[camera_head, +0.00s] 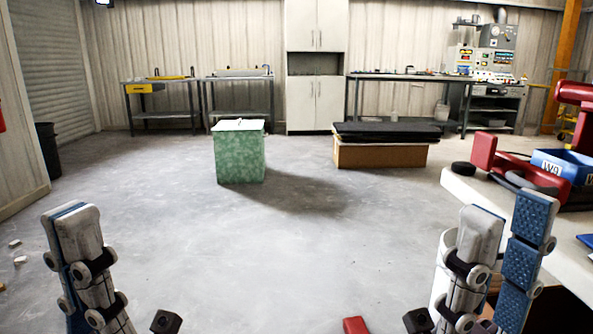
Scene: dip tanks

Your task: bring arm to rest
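My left gripper (122,268) is at the lower left, its pale jointed fingers pointing up and a dark fingertip standing apart to their right. It looks open, with nothing seen in it. My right gripper (458,268) is at the lower right beside the white table, with pale and blue-padded fingers upright and a dark fingertip apart to their left. It also looks open and empty. The lower parts of both grippers are cut off by the frame's bottom edge.
A white table (462,188) at right bears red parts (487,150) and a blue bin (562,163). A green box (239,155) and a brown box (380,155) stand ahead. A red piece (356,325) shows at the bottom. The middle floor is clear.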

